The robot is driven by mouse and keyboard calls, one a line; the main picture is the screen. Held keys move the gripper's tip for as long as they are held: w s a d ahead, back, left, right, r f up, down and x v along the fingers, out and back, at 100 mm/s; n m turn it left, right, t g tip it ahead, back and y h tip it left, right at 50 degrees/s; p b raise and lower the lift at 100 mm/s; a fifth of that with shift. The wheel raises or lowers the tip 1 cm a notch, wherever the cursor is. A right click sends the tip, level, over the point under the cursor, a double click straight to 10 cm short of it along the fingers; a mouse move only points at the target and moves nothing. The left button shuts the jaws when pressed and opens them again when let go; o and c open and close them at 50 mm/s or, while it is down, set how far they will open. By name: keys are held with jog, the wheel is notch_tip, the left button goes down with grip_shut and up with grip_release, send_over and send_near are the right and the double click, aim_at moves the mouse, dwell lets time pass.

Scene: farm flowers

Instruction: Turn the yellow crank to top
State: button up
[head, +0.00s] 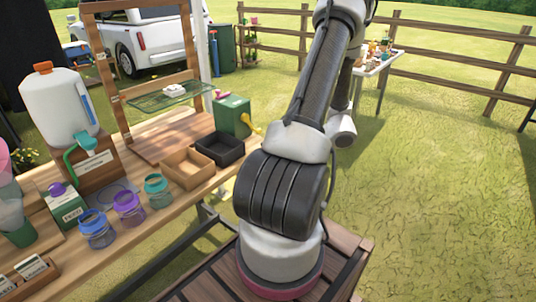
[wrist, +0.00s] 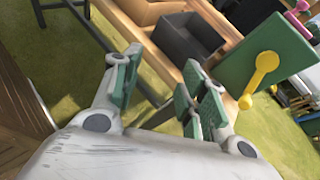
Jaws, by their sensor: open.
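The yellow crank (wrist: 259,79) is on the side of a green box (wrist: 255,62) in the wrist view. Its round hub is up and its arm slants down and left to a knob at the lower end. In the head view the crank (head: 251,125) shows small on the right side of the green box (head: 231,116), at the end of the wooden table. My gripper (wrist: 160,88) is open and empty in the wrist view. It is left of the crank and apart from it. The gripper is not visible in the head view.
A black tray (head: 222,149) and a wooden tray (head: 186,168) stand on the table (head: 140,212) by the green box. Jars and a white dispenser (head: 60,103) are further left. Open grass lies right of the table, with a fence (head: 460,61) behind.

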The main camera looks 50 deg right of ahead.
jog(key=s+a+r+n+g, duration=0.6)
jog(key=a+n+g, duration=0.1)
jog(key=n, duration=0.2)
jog(key=shift+a+r+n+g, duration=0.15)
jog(key=shift+a+n+g, duration=0.15)
jog(key=shift+a+g, duration=0.1)
jog(key=shift+s, duration=0.1)
